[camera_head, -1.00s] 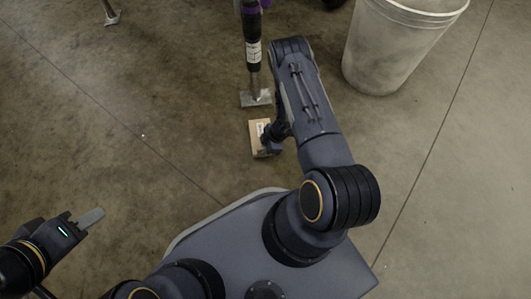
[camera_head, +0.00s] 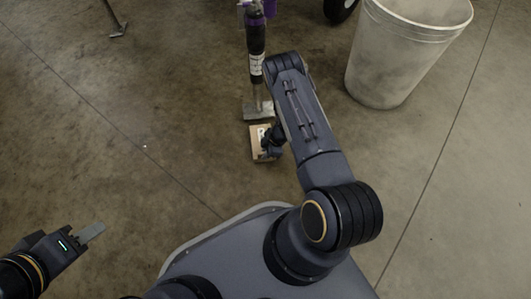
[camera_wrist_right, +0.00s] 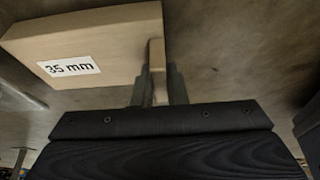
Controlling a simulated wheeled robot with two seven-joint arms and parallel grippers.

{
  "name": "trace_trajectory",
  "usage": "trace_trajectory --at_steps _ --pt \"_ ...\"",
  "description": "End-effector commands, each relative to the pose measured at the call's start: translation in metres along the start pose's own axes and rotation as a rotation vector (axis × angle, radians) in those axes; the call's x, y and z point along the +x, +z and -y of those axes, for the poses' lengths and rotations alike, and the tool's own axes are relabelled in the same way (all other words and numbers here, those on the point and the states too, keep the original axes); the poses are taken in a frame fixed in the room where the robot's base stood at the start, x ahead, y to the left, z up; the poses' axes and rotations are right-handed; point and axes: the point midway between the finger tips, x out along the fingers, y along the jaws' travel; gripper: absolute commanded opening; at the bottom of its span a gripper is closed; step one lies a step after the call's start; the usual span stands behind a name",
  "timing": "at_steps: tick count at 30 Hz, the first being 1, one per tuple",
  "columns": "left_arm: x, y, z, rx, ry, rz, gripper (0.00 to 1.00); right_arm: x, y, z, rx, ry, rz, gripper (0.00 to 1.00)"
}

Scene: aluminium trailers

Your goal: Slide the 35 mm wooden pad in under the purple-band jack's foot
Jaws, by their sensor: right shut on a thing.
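The purple-band jack (camera_head: 256,45) stands upright at the top middle of the head view, its purple part at the top edge. Its flat metal foot (camera_head: 252,111) is low over the floor; I cannot tell the gap beneath. The wooden pad (camera_head: 257,143) lies just on the near side of the foot, its far edge close to the foot's near edge. The pad's "35 mm" label shows in the right wrist view (camera_wrist_right: 70,66). My right gripper (camera_head: 272,148) is shut on the pad's right side. My left gripper (camera_head: 92,233) is away at lower left, empty; its opening is unclear.
A large white bucket (camera_head: 405,55) stands to the right of the jack. A dark wheel (camera_head: 341,9) shows at the top edge. Another metal stand (camera_head: 117,28) is at the top left. The concrete floor left of the pad is clear.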

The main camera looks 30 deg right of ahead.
Motion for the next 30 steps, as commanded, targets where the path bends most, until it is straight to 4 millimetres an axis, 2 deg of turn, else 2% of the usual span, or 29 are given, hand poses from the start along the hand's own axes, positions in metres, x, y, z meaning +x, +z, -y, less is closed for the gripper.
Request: trace_trajectory --at_steps 2,3,8,16,20,30 --pt "0.000 0.000 0.000 0.000 0.000 0.000 0.36 -0.001 0.000 -0.001 -0.001 0.001 -0.001 0.00" --pt "0.000 0.000 0.000 0.000 0.000 0.000 0.36 -0.001 0.000 -0.001 -0.001 0.001 -0.001 0.18" --pt "0.000 0.000 0.000 0.000 0.000 0.000 0.36 0.000 0.000 0.000 0.000 0.001 0.000 0.38" --pt "0.000 0.000 0.000 0.000 0.000 0.000 0.36 0.000 0.000 0.001 0.001 -0.001 0.001 0.38" --pt "-0.004 -0.002 -0.002 0.000 0.000 0.000 0.36 -0.008 0.000 0.000 0.001 0.000 0.000 0.38" --pt "-0.028 -0.014 -0.013 0.000 0.000 0.000 0.36 -0.063 -0.002 0.000 0.001 0.001 0.000 0.38"
